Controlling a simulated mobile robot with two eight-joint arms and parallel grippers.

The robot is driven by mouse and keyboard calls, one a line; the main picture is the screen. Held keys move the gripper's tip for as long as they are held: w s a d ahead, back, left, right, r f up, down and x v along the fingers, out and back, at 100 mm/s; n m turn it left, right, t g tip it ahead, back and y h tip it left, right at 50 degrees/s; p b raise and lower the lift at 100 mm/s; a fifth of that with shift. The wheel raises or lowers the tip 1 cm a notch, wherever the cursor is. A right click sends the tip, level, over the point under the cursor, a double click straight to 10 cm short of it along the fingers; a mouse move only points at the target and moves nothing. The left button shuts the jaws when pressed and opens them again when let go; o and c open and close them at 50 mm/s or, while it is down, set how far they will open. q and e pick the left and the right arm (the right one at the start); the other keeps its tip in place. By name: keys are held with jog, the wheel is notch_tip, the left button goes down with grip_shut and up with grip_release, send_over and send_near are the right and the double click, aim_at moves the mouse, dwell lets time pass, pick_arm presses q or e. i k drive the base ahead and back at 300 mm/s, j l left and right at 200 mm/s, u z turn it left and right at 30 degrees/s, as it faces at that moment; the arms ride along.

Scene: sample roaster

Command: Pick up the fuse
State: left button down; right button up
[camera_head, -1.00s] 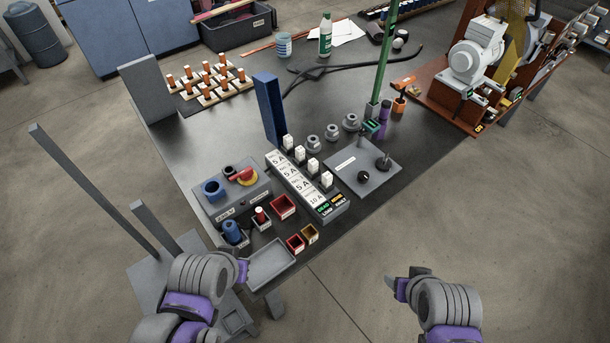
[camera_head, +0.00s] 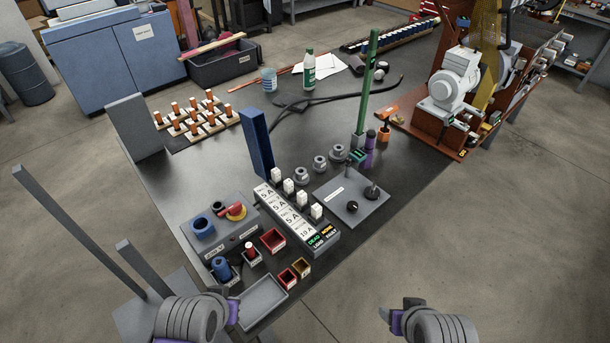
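Several white block-shaped pieces, which look like fuses (camera_head: 288,186), stand in a row along a strip labelled in amps (camera_head: 283,212) on the dark table. A small red-and-white piece (camera_head: 250,250) stands in a little holder at the front, beside a blue cylinder (camera_head: 221,268). I cannot tell which of these is the fuse. My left gripper (camera_head: 233,304) is at the table's front edge, just left of the grey tray (camera_head: 263,301). My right gripper (camera_head: 388,316) is in front of the table, right of the tray. Both are apart from these pieces; their finger openings are unclear.
A switch box (camera_head: 220,228) with a red-yellow knob and small red bins (camera_head: 272,239) crowd the front. A blue post (camera_head: 256,145) and a green post (camera_head: 367,85) rise behind. A knobbed grey panel (camera_head: 350,195) lies right. The table's middle is mostly clear.

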aim_at(302, 197)
jog(key=i+l+z, duration=0.15)
jog(key=i+l, duration=0.55)
jog(key=l, duration=0.15)
